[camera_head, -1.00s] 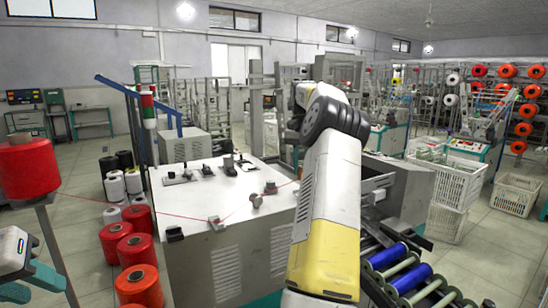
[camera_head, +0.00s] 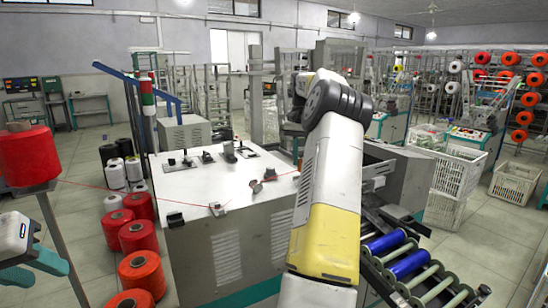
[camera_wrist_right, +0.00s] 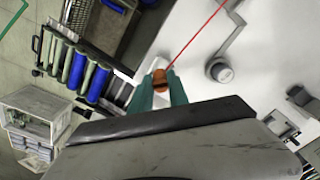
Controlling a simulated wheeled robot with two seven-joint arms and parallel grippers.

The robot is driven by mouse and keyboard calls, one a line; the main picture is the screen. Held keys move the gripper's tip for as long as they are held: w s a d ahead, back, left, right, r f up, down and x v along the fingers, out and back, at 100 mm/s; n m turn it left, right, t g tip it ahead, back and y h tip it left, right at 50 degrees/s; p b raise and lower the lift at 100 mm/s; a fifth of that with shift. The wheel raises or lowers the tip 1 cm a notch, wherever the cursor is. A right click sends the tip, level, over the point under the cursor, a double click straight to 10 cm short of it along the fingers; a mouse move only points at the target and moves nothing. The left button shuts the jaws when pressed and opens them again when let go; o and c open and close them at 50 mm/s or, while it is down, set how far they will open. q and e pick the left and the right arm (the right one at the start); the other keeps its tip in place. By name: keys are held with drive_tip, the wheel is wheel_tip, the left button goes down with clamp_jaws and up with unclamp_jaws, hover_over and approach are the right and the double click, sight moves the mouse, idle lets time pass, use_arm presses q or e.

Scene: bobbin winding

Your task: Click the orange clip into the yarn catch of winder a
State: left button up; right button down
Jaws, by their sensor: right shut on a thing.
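My right gripper (camera_wrist_right: 160,92) has teal fingers shut on the orange clip (camera_wrist_right: 160,79) in the right wrist view. A red yarn (camera_wrist_right: 195,37) runs from the clip up and to the right. The clip is over or near a white part at the edge of the winder; I cannot tell whether it touches a yarn catch. In the head view my right arm hides the gripper and clip. The white-topped winder (camera_head: 215,184) stands in the middle. My left gripper (camera_head: 42,270) is at the lower left, its teal fingers apart and empty.
A red yarn cone (camera_head: 27,156) stands on a post at left, with several red cones (camera_head: 139,236) on the floor. A roller rack with blue bobbins (camera_head: 407,264) is right of my right arm. A round grey knob (camera_wrist_right: 220,71) sits right of the clip.

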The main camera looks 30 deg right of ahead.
drive_tip(key=shift+f, duration=1.7)
drive_tip(key=c, duration=1.2)
unclamp_jaws()
drive_tip(key=shift+r, duration=3.9)
